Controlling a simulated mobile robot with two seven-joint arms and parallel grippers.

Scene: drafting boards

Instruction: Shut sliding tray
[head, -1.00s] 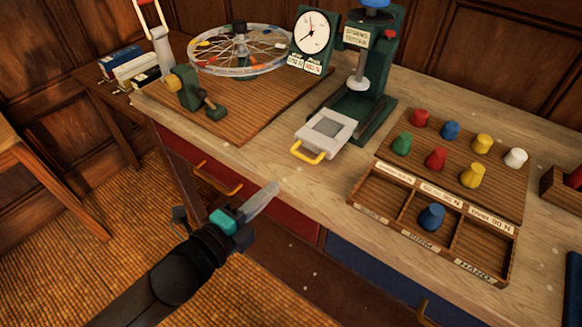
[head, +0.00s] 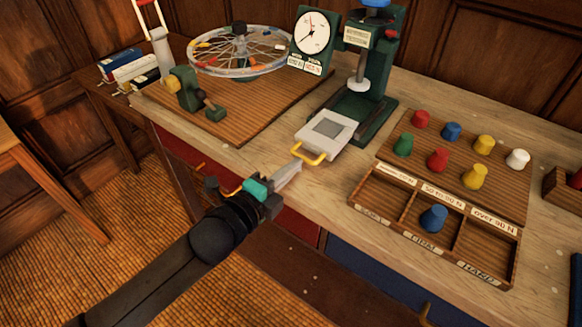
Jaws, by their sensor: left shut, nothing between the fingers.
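The sliding tray (head: 327,134) is a light grey plate with a darker square pad and a yellow handle (head: 309,157) on its front edge. It sticks out from the base of the green press (head: 362,95) toward the bench's front edge. My left gripper (head: 296,168) is shut and empty, its fingertips close to the yellow handle; I cannot tell whether they touch it. My right gripper is not in view.
A compartment box (head: 433,228) with a blue peg stands right of the tray, below a board (head: 462,157) of coloured pegs. A spoked wheel (head: 240,52) and green clamp (head: 190,92) stand left. Bare bench lies between the tray and box.

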